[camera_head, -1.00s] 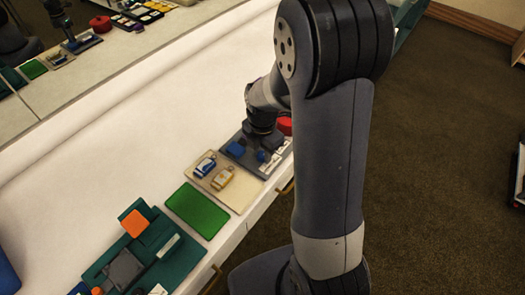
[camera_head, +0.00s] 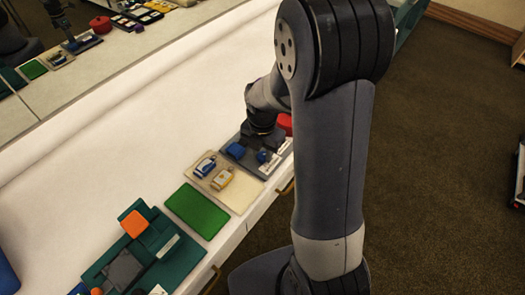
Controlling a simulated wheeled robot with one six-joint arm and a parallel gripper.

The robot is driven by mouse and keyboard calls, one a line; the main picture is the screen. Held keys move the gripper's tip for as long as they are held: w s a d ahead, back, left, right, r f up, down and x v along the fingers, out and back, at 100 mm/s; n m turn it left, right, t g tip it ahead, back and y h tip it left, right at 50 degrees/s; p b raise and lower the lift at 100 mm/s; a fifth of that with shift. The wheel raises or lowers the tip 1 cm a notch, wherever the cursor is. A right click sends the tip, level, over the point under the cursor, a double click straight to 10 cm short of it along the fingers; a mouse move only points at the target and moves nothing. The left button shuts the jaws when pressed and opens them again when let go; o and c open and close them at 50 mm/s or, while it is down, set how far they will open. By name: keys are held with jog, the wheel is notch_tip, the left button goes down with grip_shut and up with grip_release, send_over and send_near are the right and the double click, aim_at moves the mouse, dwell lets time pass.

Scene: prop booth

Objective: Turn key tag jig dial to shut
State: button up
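A grey board (camera_head: 269,171) with blue parts, which looks like the key tag jig, lies near the table's front edge, partly behind my arm. A blue block (camera_head: 236,150) sits on its left side. A small round blue knob (camera_head: 263,156), perhaps the dial, sits right of the block near a pale label. My gripper (camera_head: 259,141) points down over the back of the board. Its fingertips are dark and small, so I cannot tell whether they touch anything or how wide they stand. The dial's setting cannot be read.
A beige tray (camera_head: 240,199) with a blue tag (camera_head: 205,167) and a yellow tag (camera_head: 223,179) adjoins the board. A red object (camera_head: 285,124) stands behind it. A green mat (camera_head: 197,211) and teal fixture (camera_head: 187,254) with an orange block (camera_head: 134,224) lie left. The white table behind is clear.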

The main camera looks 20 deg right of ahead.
aim_at(262, 155)
jog(key=o, duration=0.4)
jog(key=shift+r, duration=0.1)
notch_tip(262, 155, up, 11)
jog(key=shift+f+p, duration=0.2)
jog(key=shift+p, duration=0.15)
notch_tip(262, 155, down, 11)
jog(key=shift+r+b, duration=0.1)
jog(key=shift+b, duration=0.25)
dwell(0.4)
dwell(0.4)
